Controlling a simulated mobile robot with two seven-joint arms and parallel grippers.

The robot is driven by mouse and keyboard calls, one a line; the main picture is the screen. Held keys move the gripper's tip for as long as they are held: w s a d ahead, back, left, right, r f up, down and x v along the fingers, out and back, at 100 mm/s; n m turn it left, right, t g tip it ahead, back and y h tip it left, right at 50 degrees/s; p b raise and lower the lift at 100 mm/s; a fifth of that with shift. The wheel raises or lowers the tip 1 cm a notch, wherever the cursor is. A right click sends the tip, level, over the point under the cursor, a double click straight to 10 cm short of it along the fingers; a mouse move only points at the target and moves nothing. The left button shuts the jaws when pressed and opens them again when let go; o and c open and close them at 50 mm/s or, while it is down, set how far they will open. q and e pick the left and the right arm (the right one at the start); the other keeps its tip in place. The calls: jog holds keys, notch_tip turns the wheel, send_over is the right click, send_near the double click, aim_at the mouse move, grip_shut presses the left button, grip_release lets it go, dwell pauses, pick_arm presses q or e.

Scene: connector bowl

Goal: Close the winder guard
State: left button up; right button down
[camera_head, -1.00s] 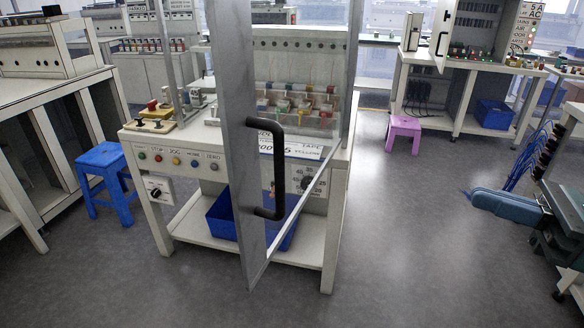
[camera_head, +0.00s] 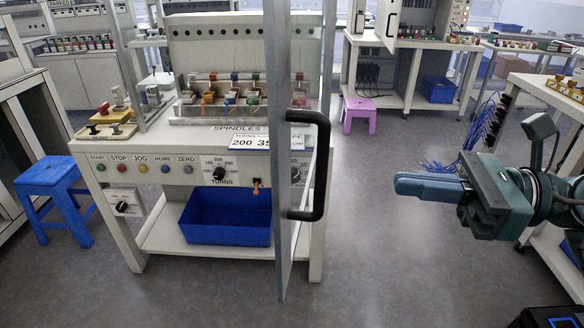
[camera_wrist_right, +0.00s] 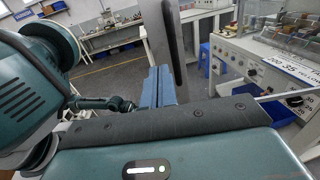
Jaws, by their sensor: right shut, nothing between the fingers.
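The winder guard (camera_head: 281,190) is a tall grey-framed clear door with a black D-shaped handle (camera_head: 321,165). In the head view it stands open, swung out from the right front of the winder (camera_head: 140,190), and I see it nearly edge-on. My right gripper (camera_head: 400,184) is to the right of the handle, apart from it, with its blue fingers shut and empty, pointing left. In the right wrist view the fingers (camera_wrist_right: 158,72) point toward a tall grey bar (camera_wrist_right: 166,38), seemingly the guard frame; I cannot tell the gap there. My left gripper is out of view.
A blue stool (camera_head: 50,177) stands left of the winder. A blue bin (camera_head: 228,215) sits on its lower shelf. A pink stool (camera_head: 359,108) and a bench are behind. A table with blue cables is at right. The floor ahead is clear.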

aim_at(282, 170)
jog(key=a+p, duration=0.1)
jog(key=a, duration=0.3)
jog(key=w+a+p, duration=0.1)
jog(key=a, duration=0.3)
jog(key=a+p, duration=0.2)
jog(key=a, duration=0.2)
jog(key=shift+w+r, duration=0.15)
jog(key=shift+w, duration=0.25)
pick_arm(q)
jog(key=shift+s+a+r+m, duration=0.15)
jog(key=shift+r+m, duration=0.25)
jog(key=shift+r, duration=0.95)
pick_arm(e)
jog(key=shift+w+a, duration=0.1)
jog(key=shift+a, duration=0.5)
jog(key=shift+a, duration=0.15)
